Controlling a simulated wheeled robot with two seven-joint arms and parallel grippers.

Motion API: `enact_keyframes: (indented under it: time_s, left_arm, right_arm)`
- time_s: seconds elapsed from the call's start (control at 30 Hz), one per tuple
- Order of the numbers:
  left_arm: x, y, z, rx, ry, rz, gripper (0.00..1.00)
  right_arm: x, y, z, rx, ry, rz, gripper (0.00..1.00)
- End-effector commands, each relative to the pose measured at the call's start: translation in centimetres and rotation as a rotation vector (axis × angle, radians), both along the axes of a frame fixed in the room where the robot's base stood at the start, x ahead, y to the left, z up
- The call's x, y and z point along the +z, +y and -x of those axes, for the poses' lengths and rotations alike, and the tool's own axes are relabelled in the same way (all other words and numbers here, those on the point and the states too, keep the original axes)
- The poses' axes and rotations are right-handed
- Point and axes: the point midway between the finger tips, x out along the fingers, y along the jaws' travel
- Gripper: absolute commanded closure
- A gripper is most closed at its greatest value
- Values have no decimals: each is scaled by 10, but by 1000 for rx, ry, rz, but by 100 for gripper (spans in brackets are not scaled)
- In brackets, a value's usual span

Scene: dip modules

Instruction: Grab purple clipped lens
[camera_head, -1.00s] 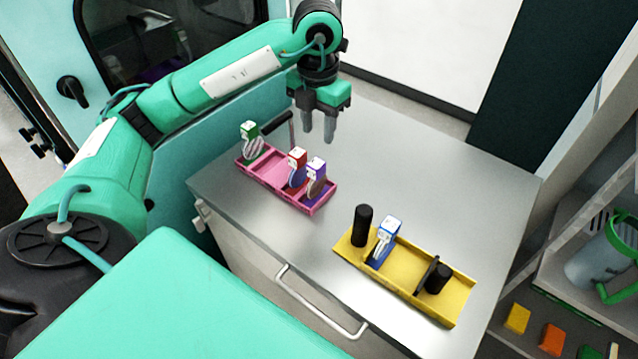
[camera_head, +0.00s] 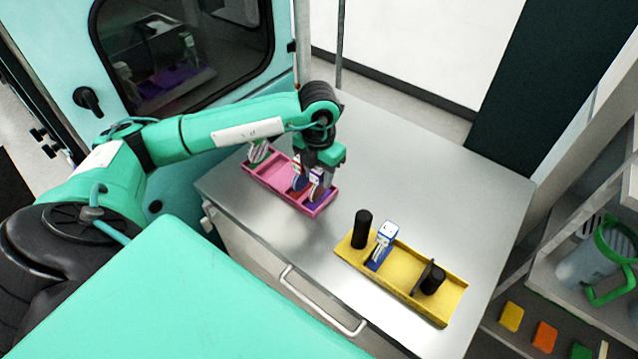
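The purple clipped lens (camera_head: 314,190) stands upright at the right end of the pink tray (camera_head: 262,176), with a white clip top. My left gripper (camera_head: 317,184) is lowered over it, with the fingers at its clip. The fingers partly cover the lens, and I cannot tell whether they are closed on it. The red clipped lens (camera_head: 298,182) stands just to its left, partly hidden by the gripper. My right gripper is not in view.
A green clipped lens (camera_head: 258,152) stands at the tray's left end, partly behind my arm. A yellow tray (camera_head: 400,282) holds a blue clipped piece (camera_head: 382,246) and black cylinders (camera_head: 362,230). The metal table (camera_head: 440,190) is clear at the back right.

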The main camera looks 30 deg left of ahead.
Motion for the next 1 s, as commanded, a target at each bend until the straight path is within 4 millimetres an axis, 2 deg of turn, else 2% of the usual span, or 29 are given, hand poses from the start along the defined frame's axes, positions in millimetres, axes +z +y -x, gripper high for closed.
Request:
enact_keyframes:
  time_s: [0.03, 0.13, 0.37, 0.4, 0.57, 1.0]
  left_arm:
    - [-5, 0, 1, 1, 5, 0, 62]
    - [-15, 0, 1, 0, 3, 0, 62]
    - [-18, 0, 0, -1, 0, 0, 62]
    - [-18, 0, 0, -1, 0, 0, 64]
    - [-18, -1, 0, -1, 0, 0, 95]
    - [-11, 0, -1, 0, -1, 1, 96]
  right_arm:
    - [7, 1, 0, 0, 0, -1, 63]
    - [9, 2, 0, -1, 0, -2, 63]
    - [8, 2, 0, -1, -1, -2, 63]
    - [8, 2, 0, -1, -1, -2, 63]
    - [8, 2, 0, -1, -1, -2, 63]
    - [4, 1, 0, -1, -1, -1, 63]
